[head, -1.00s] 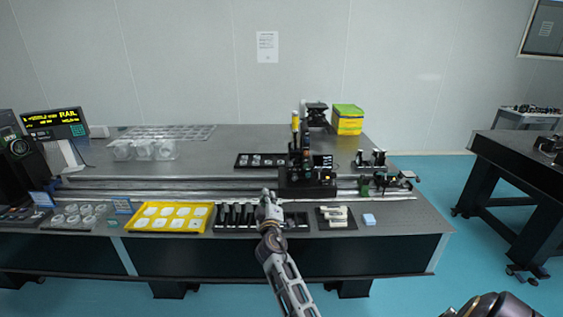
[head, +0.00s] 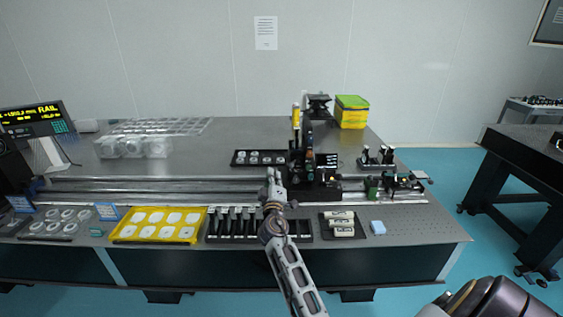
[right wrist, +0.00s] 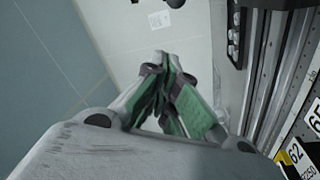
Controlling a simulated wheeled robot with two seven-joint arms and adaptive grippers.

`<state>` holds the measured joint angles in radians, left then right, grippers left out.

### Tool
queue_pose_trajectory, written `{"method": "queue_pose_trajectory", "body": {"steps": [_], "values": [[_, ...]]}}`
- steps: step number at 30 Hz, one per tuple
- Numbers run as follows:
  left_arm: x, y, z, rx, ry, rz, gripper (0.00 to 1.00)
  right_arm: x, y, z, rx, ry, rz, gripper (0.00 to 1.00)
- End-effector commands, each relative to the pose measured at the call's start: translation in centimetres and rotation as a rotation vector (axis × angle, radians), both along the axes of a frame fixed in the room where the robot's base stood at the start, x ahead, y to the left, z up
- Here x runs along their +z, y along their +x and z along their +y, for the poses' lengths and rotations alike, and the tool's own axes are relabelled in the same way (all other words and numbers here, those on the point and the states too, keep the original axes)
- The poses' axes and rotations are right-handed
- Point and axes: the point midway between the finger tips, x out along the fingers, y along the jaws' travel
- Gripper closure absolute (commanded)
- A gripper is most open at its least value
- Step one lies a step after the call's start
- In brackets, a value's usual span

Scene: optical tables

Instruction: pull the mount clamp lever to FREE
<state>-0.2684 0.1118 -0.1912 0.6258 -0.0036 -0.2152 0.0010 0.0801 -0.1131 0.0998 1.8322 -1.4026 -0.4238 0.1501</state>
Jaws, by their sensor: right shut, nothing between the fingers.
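The black mount assembly (head: 309,165) stands on the long rail (head: 130,188) near the middle of the table, with a yellow-topped upright part (head: 296,118). The mount's clamp lever is too small to tell apart in the head view. My right gripper (head: 272,174) is just left of the mount in the picture, over the rail, and looks apart from it. In the right wrist view its green-padded fingers (right wrist: 162,75) are together with nothing held. The rail also shows at the right of that view (right wrist: 268,70). My left gripper is not in view.
Small optics (head: 378,158) stand right of the mount. A green-and-yellow box (head: 351,111) is behind.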

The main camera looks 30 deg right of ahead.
Motion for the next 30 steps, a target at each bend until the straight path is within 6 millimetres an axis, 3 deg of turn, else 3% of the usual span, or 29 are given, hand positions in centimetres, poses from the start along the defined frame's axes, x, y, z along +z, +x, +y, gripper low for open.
{"method": "queue_pose_trajectory", "body": {"steps": [15,30], "values": [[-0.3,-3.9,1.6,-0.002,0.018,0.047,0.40,0.0,0.1,0.0,0.000,0.000,0.000,1.00],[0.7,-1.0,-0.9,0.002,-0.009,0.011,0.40,0.7,2.7,-1.7,-0.001,-0.002,0.000,1.00]]}}
